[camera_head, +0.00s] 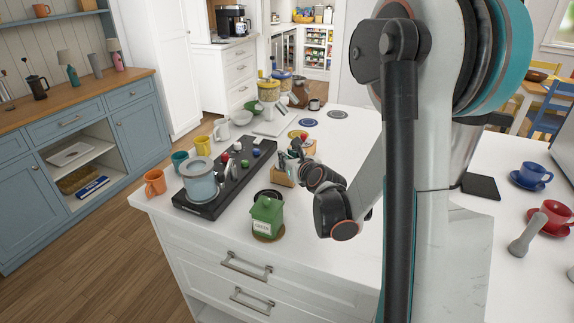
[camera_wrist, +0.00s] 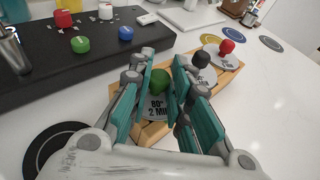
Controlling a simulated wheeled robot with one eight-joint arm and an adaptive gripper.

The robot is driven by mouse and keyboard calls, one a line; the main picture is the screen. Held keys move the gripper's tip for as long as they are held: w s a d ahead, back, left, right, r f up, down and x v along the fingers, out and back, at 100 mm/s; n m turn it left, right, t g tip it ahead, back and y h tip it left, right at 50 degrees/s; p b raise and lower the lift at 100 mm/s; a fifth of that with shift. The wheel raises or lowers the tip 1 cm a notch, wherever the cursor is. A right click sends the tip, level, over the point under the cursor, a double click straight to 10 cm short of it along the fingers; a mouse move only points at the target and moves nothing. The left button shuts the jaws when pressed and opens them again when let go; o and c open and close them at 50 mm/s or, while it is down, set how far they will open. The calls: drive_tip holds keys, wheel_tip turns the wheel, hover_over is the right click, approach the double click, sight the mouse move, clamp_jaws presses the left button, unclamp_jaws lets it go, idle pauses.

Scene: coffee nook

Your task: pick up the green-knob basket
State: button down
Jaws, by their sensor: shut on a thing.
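The green-knob basket (camera_wrist: 159,107) stands in the wooden rack in the wrist view, its label reading "80° 2 MIN". Its round green knob (camera_wrist: 160,82) shows between my teal fingers. My gripper (camera_wrist: 162,92) is shut on this basket, one finger on each side. The basket's lower part is hidden by the fingers and rack. The wooden rack (camera_wrist: 230,75) also holds a black-knob basket (camera_wrist: 202,68) and a red-knob basket (camera_wrist: 222,55) farther back. In the head view my gripper (camera_head: 291,165) is over the rack (camera_head: 281,178), and covers the green-knob basket.
A black board (camera_head: 205,207) with a glass-like pot (camera_head: 201,181) and coloured knobs lies left of the rack. A green canister (camera_head: 267,216) stands in front. Round mats (camera_head: 337,114) lie behind. Cups (camera_head: 154,183) line the counter's left edge. The counter between rack and my arm is clear.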

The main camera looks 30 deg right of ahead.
wheel_tip(320, 180, up, 20)
drive_tip(key=p, duration=0.7)
drive_tip(key=shift+p, duration=0.3)
drive_tip(key=shift+a, duration=0.1)
